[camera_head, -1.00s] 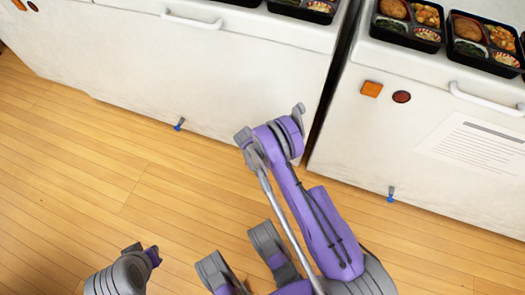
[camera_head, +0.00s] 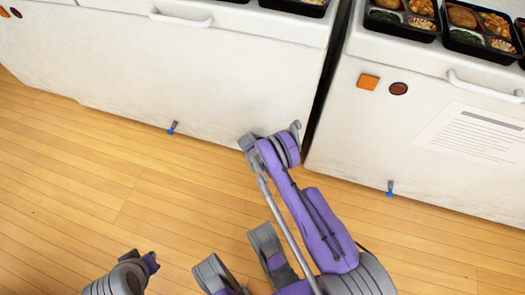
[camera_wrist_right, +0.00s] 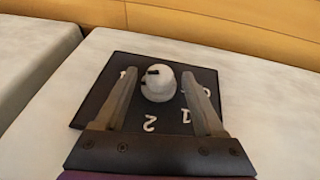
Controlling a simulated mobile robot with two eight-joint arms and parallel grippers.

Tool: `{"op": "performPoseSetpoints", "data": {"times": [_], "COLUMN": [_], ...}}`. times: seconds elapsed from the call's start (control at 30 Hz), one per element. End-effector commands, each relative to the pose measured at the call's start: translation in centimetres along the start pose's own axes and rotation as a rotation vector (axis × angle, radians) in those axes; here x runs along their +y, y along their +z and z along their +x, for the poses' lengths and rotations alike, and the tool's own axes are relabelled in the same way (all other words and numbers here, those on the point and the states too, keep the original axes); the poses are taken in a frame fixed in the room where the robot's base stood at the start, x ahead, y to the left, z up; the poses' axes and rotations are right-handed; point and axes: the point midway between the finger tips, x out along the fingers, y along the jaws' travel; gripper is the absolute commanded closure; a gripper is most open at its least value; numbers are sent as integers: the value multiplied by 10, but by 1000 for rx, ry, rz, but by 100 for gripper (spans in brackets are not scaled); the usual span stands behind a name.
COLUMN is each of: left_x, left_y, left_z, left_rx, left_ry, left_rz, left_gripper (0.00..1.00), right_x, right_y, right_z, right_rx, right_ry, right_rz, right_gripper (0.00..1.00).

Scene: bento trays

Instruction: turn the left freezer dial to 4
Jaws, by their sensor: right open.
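In the right wrist view a round white dial knob (camera_wrist_right: 158,84) stands on a dark plate (camera_wrist_right: 138,62) with white digits. A 2 and a 1 show below and to the right of the knob; other marks are partly covered by the fingers. Dark marks show on the knob's left side. My right gripper (camera_wrist_right: 157,88) is open, one finger on each side of the knob; I cannot tell whether they touch it. The dial does not show in the head view. My left gripper is not clearly in view.
The left freezer (camera_head: 110,65) and right freezer (camera_head: 365,130) stand side by side with a narrow dark gap. Bento trays (camera_head: 480,40) sit on top. My purple arm (camera_head: 320,225) reaches towards the gap. Wooden floor (camera_head: 140,205) is clear in front.

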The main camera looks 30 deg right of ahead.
Motion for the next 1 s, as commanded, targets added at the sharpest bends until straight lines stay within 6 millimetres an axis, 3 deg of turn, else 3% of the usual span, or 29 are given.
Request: {"op": "performPoseSetpoints", "data": {"times": [0.27,0.67,1.0], "left_x": [0,0,0], "left_y": [0,0,0], "left_z": [0,0,-1], "left_rx": [0,0,0], "left_ry": [0,0,0], "left_rz": [0,0,0], "left_gripper": [100,100,100], "right_x": [0,0,2], "right_y": [0,-1,-2], "right_z": [1,1,1], "right_rx": [0,1,3], "right_ry": [0,0,-32], "right_rz": [0,0,14], "right_gripper": [29,100,100]}}
